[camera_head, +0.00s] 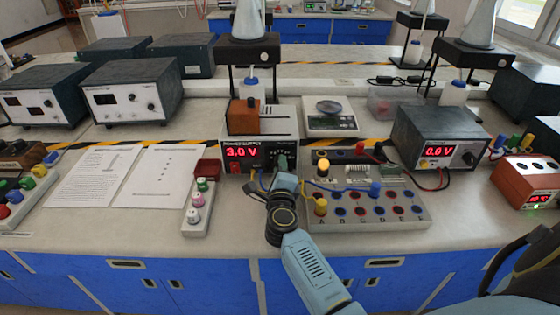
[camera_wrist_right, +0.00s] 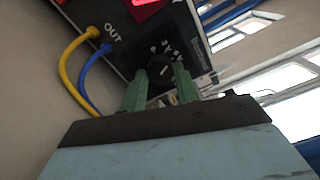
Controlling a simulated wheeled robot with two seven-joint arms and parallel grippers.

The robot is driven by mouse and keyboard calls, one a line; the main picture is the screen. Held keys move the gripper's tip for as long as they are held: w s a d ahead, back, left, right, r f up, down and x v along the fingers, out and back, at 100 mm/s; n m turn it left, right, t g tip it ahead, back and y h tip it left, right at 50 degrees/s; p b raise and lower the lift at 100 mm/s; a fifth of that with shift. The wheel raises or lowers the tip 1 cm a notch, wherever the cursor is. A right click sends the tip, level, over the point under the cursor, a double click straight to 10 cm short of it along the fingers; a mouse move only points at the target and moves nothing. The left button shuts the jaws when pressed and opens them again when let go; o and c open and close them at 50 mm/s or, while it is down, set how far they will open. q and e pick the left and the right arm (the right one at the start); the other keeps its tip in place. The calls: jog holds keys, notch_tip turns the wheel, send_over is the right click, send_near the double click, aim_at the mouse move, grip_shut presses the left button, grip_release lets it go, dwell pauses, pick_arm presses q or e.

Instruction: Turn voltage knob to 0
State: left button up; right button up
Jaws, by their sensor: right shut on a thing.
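The power supply (camera_head: 261,155) stands in the middle of the bench and its red display reads 3.0 V. Its black voltage knob (camera_wrist_right: 160,68) shows in the right wrist view, on the dark panel with white markings around it. My right gripper (camera_head: 282,164) reaches the right side of the supply's front. In the right wrist view its two green fingers (camera_wrist_right: 160,84) are on either side of the knob and shut on it. The knob is mostly hidden by the gripper in the head view. My left gripper is not in view.
Blue and yellow wires (camera_wrist_right: 80,70) run from the OUT sockets close to my right gripper. A circuit board (camera_head: 390,222) with colored plugs lies to the right. A second supply (camera_head: 435,140) reading 0.0 V stands further right. Paper sheets (camera_head: 155,185) lie left.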

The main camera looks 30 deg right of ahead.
jog(key=n+p, duration=0.5)
jog(key=shift+r+n, duration=0.15)
jog(key=shift+n, duration=0.15)
jog(key=shift+n+p, duration=0.65)
jog(key=shift+n, duration=0.15)
pick_arm(q)
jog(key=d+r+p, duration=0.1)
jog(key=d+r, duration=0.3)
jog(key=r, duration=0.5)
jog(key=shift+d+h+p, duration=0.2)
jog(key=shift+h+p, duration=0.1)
jog(key=shift+p, duration=0.1)
pick_arm(e)
jog(key=shift+n, duration=1.5)
jog(key=shift+f, duration=0.25)
jog(key=o, duration=1)
jog(key=shift+c, duration=0.2)
pick_arm(q)
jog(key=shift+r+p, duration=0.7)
jog(key=shift+p, duration=0.05)
pick_arm(e)
jog(key=v, duration=1.3)
jog(key=shift+s, duration=0.25)
